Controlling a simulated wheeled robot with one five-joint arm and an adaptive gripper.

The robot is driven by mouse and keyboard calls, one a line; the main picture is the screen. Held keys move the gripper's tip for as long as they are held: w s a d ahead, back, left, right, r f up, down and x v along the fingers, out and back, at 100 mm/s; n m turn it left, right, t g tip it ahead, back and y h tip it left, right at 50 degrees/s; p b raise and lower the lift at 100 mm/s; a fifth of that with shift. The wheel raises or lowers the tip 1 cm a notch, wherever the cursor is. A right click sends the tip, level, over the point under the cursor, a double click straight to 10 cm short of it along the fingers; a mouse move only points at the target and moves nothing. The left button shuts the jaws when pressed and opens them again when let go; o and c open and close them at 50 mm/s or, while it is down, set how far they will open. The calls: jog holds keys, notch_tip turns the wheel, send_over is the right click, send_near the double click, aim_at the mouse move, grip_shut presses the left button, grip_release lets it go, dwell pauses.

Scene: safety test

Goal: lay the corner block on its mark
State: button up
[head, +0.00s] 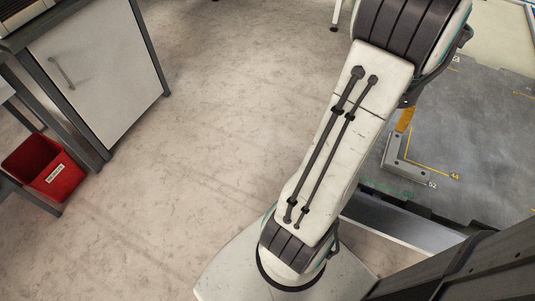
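A grey L-shaped metal piece, which looks like the corner block (405,171), lies on a dark grey work surface (480,125) at the right. My arm hides part of the area to its left. A yellow right-angled line (425,168) runs just inside the L, close to its arms, with small number labels near it. I cannot tell whether this line is the block's mark. An orange-yellow piece (405,119) shows just above the block, partly behind my arm. My gripper is not in view; only my arm's white link and joints show.
Further painted marks lie on the dark surface, including green ones (388,188) near its front edge. A white cabinet (100,75) and a red bin (45,167) stand at the left. The pale floor (220,100) between is clear.

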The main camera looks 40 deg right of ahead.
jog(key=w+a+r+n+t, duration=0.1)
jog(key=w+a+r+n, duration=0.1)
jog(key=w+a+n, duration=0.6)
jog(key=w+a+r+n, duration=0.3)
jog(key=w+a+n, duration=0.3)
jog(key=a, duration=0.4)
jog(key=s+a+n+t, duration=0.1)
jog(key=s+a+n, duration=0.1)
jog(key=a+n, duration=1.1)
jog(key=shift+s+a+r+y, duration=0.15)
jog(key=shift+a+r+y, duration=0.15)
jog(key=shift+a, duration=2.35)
